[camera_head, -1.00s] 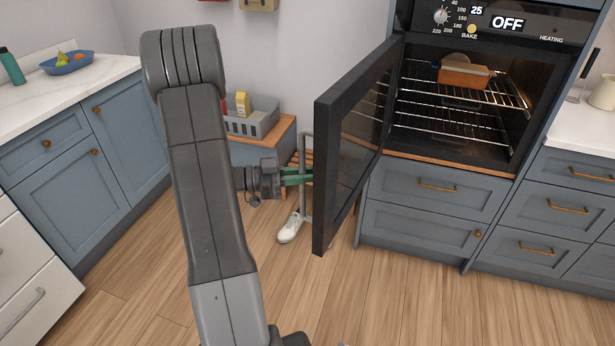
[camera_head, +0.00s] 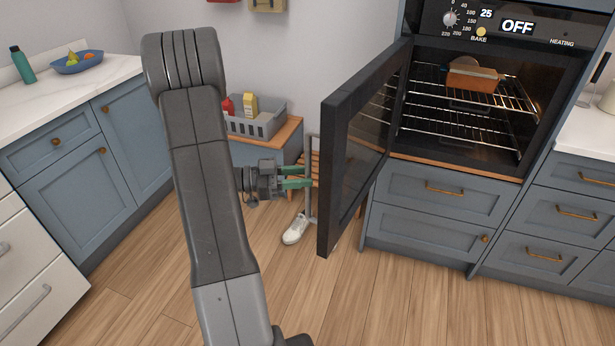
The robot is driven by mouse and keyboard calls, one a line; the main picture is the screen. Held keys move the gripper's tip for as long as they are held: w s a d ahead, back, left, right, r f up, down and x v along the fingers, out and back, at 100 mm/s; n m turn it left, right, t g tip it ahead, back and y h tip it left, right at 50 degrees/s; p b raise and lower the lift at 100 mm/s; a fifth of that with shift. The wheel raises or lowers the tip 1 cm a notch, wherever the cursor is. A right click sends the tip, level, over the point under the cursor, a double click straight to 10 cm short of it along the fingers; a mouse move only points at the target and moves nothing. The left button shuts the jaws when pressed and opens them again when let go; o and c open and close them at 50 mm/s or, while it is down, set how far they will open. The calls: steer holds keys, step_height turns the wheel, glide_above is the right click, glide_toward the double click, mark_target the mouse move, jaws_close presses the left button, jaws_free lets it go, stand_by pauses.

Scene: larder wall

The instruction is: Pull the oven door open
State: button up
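My gripper (camera_head: 297,177) reaches in from the left at the handle's mid-height. Its green fingers show apart, one above the other in the picture, with their tips at the bar. Whether they touch it I cannot tell. The oven (camera_head: 470,115) shows its racks inside.
A loaf tin (camera_head: 472,77) sits on the upper rack. Left of the door, a grey crate (camera_head: 262,125) stands on a wooden-topped bench. A white shoe (camera_head: 296,229) lies on the floor below the handle. Drawers (camera_head: 440,188) are under the oven. The wooden floor in front is clear.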

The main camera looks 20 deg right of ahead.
steer(key=b+v, duration=0.1)
steer(key=v, duration=1)
steer(key=shift+a, duration=0.4)
steer(key=shift+w+d, duration=0.1)
steer(key=shift+d, duration=0.05)
steer(key=p+x, duration=0.1)
steer(key=x, duration=1.3)
steer(key=shift+a, duration=0.2)
